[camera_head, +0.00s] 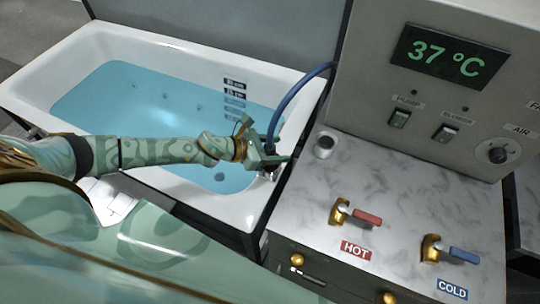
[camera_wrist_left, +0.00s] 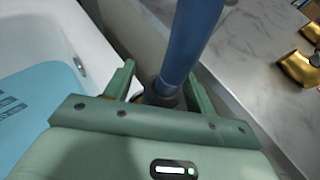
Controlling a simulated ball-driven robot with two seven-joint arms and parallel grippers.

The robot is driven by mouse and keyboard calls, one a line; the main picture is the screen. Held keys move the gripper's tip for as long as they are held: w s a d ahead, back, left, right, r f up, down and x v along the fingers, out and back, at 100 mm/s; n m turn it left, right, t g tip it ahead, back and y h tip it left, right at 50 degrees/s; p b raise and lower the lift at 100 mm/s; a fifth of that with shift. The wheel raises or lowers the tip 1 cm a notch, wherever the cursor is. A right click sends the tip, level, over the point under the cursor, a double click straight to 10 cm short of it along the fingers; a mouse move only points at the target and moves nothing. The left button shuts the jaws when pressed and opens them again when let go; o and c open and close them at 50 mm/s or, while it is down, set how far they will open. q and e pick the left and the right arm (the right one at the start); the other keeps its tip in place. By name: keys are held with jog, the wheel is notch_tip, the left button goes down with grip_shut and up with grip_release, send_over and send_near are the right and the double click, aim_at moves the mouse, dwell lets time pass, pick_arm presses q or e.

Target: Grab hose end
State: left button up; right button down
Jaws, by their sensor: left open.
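The blue hose (camera_head: 290,95) arches from the grey control panel down to the bathtub's right rim. Its lower end is at my left gripper (camera_head: 272,158), which partly hides it in the head view. In the left wrist view the hose (camera_wrist_left: 192,40) comes down between the two green fingers of my left gripper (camera_wrist_left: 160,88). A dark collar (camera_wrist_left: 160,94) at its lower end sits between the fingers. The gripper is open; a gap shows beside the left finger, and I cannot tell whether the right finger touches the hose. My right gripper is not in view.
The white bathtub (camera_head: 50,52) holds blue water (camera_head: 140,100). A marble counter (camera_head: 400,195) to the right carries a hot tap (camera_head: 345,212), a cold tap (camera_head: 440,248) and a small cup-like fitting (camera_head: 324,144). The control panel (camera_head: 440,110) stands behind the counter.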

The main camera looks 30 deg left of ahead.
pick_arm(q)
jog(key=c, duration=1.1)
jog(key=shift+r, duration=0.1)
jog(key=shift+c, duration=0.2)
